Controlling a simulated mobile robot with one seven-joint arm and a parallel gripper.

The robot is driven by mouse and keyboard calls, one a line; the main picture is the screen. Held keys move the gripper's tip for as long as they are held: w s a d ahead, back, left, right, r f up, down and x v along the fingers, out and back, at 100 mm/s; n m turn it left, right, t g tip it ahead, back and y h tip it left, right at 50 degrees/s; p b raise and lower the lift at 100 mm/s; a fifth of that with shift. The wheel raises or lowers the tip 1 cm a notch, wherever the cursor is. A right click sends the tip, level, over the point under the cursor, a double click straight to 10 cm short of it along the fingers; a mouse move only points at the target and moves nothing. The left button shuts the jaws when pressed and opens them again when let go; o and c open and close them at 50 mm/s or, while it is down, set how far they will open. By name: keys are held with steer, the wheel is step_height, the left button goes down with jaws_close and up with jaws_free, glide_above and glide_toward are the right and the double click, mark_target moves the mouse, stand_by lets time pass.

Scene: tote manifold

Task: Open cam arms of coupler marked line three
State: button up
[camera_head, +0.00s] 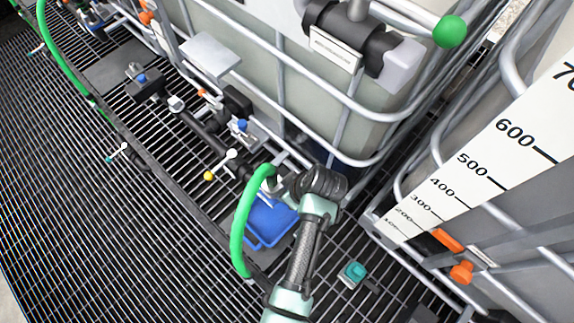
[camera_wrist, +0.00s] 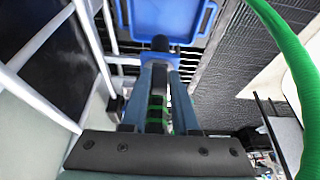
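In the head view my arm reaches in from the bottom, and its dark wrist (camera_head: 322,184) is low beside the tank cage. In the wrist view my gripper (camera_wrist: 161,62) has two blue-grey fingers pointing away, with a dark piece and green bands between them. I cannot tell whether they grip anything. A green hose (camera_head: 239,228) curves close beside the wrist; a green hose (camera_wrist: 291,62) also runs along the right of the wrist view. Its upper end lies near small metal fittings, partly hidden by my wrist. No line three marking is readable, and I cannot make out cam arms.
A blue tray (camera_head: 266,242) lies below my wrist. Black piping (camera_head: 205,130) with valves runs along the grating beside the tank cage (camera_head: 290,80). A teal block (camera_head: 352,272) lies to the right of my arm. Open grating (camera_head: 90,220) fills the left.

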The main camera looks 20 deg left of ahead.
jaws_close()
steer(key=shift+d+f+b, duration=0.1)
steer(key=shift+f+b, duration=0.05)
steer(key=shift+b, duration=0.15)
steer(key=d+f+t+y+b, duration=0.1)
steer(key=y+b, duration=0.2)
steer(key=b, duration=0.4)
steer(key=f+t+y+b, duration=0.1)
steer(key=y+b, duration=0.3)
steer(key=b, duration=0.4)
steer(key=s+d+f+t+y+b, duration=0.1)
steer(key=f+y+b, duration=0.1)
steer(key=b, duration=0.6)
steer(key=shift+d+t+y, duration=0.3)
steer(key=shift+t+y, duration=0.1)
steer(key=shift+y, duration=0.5)
steer(key=shift+r+y+b, duration=0.15)
steer(key=shift+y+b, duration=0.15)
steer(key=shift+b, duration=0.25)
steer(key=o, duration=0.5)
jaws_free()
